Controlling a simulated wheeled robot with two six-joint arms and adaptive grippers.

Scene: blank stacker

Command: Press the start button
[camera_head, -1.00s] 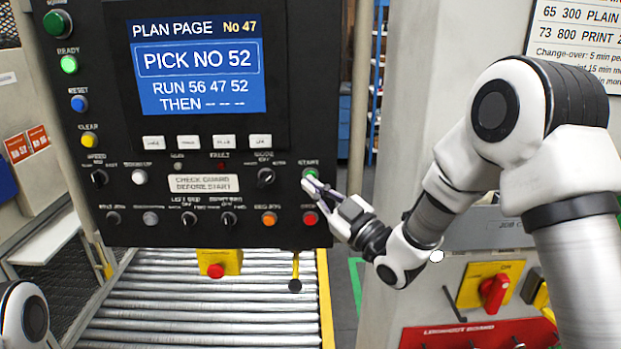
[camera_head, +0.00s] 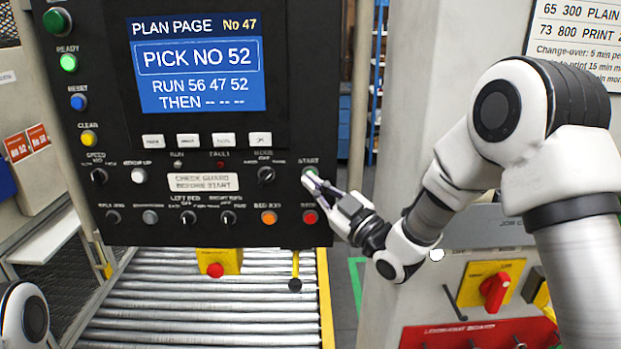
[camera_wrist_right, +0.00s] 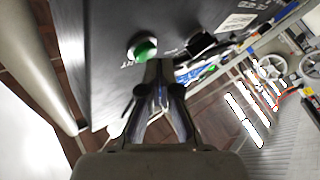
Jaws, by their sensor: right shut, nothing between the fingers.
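The green start button (camera_head: 310,173) sits at the right side of the black control panel, under the label START. My right gripper (camera_head: 310,180) is shut and empty, with its fingertips at the button's lower edge in the head view, partly covering it. In the right wrist view the green button (camera_wrist_right: 144,50) with its pale ring shows just beyond and left of the closed fingertips (camera_wrist_right: 160,66). I cannot tell whether the tips touch it. My left gripper is not in view; only a bit of my left arm shows at the lower left.
The red stop button (camera_head: 310,217) is just below the start button, and an orange button (camera_head: 268,218) is to its left. A black selector knob (camera_head: 266,174) is beside start. The screen (camera_head: 198,66) reads PICK NO 52. A roller conveyor (camera_head: 200,310) runs below the panel.

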